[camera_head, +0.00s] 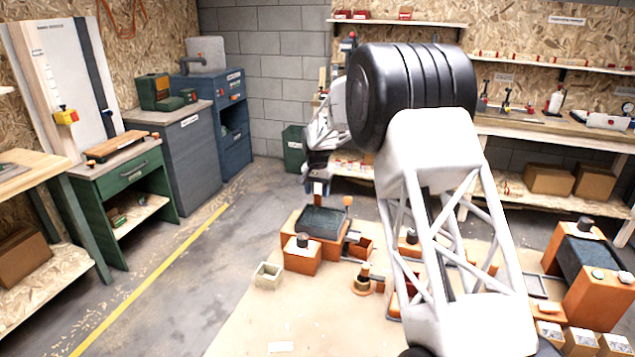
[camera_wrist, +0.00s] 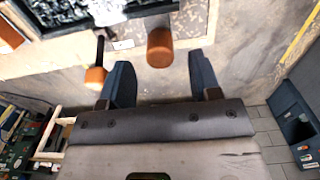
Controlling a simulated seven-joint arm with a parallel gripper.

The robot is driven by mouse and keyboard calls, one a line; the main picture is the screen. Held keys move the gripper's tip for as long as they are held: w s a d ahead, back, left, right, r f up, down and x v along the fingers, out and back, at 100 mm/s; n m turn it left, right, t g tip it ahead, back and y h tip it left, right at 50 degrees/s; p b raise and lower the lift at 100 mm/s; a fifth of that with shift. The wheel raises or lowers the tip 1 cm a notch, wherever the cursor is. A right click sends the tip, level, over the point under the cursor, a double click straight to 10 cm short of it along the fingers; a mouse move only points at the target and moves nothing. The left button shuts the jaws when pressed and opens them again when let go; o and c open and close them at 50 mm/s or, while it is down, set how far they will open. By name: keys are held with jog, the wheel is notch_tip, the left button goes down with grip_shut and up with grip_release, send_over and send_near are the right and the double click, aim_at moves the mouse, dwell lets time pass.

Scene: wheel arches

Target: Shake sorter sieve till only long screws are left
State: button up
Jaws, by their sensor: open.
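An orange sorter unit (camera_head: 300,225) with a dark, tray-like top (camera_head: 322,222), probably the sieve, stands on the pale floor mat below my gripper (camera_head: 318,187). My gripper (camera_wrist: 161,75) is open and empty. An orange cylindrical knob (camera_wrist: 160,47) shows between and just beyond its fingertips; I cannot tell whether they touch. A second orange knob on a dark stem (camera_wrist: 95,78) is left of the left finger. Individual screws cannot be made out.
A cream open box (camera_head: 267,275) and a black-and-orange post (camera_head: 363,282) stand in front of the sorter. A larger orange machine (camera_head: 598,290) is at the right, with small boxes before it. Open floor lies left of the mat. My arm hides part of the middle.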

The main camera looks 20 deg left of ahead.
aim_at(318, 196)
jog(key=shift+f, duration=1.65)
jog(key=c, duration=0.7)
jog(key=shift+c, duration=0.2)
